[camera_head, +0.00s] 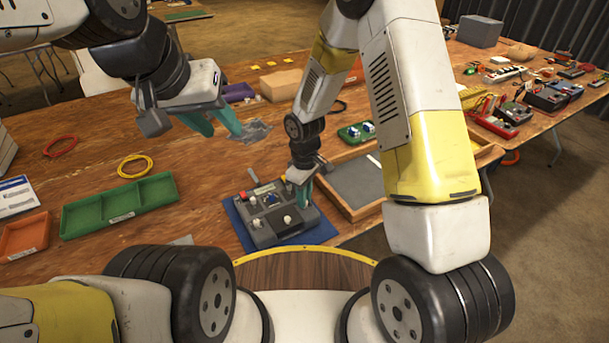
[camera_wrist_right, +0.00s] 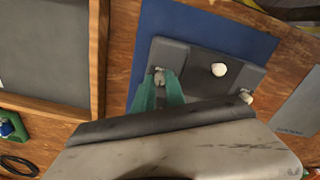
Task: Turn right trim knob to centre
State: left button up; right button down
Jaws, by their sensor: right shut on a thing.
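The grey control box (camera_head: 262,238) has small knobs, a joystick and a red part on top. It also shows in the right wrist view (camera_wrist_right: 200,70). My right gripper (camera_head: 300,192) points down at the box's right side. In the right wrist view its teal fingers (camera_wrist_right: 160,90) are shut around the small pale right trim knob (camera_wrist_right: 159,77). The fingers hide part of the knob, and I cannot tell its exact angle. My left gripper (camera_head: 218,126) is open and empty above the table, away from the box.
The box sits on a blue mat (camera_head: 238,224). A wooden-framed tray (camera_head: 352,213) stands close to its right. A green tray (camera_head: 120,205) and an orange tray (camera_head: 25,235) lie to the left. The table between the green tray and the box is mostly clear.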

jog(key=shift+m, duration=1.1)
jog(key=c, duration=1.4)
grip_release()
jog(key=shift+o, duration=0.2)
jog(key=shift+r, duration=3.9)
